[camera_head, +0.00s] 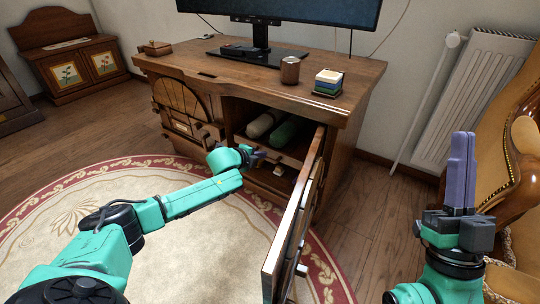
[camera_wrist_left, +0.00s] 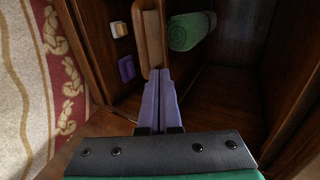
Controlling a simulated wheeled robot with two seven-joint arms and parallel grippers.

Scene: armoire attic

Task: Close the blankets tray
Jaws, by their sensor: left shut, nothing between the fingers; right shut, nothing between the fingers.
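The blankets tray (camera_head: 288,160) is a brown wooden pull-out inside the cabinet's open right-hand compartment. It holds a rolled green blanket (camera_head: 285,132) and a rolled cream blanket (camera_head: 262,124). In the left wrist view, the tray's front edge (camera_wrist_left: 151,38) and the green blanket (camera_wrist_left: 188,31) lie just past the fingertips. My left gripper (camera_head: 256,157) is shut and empty at the tray's front; its purple fingers (camera_wrist_left: 158,76) end at or very near that edge, and I cannot tell whether they touch. My right gripper (camera_head: 462,145) is shut, empty and pointing up at the right, far from the tray.
The cabinet door (camera_head: 295,220) stands wide open, just right of my left gripper. Below the tray, a purple item (camera_wrist_left: 126,68) and a yellow-white item (camera_wrist_left: 119,29) show. A monitor, cup (camera_head: 290,70) and stacked blocks (camera_head: 328,82) stand on top. An armchair (camera_head: 515,150) is at right.

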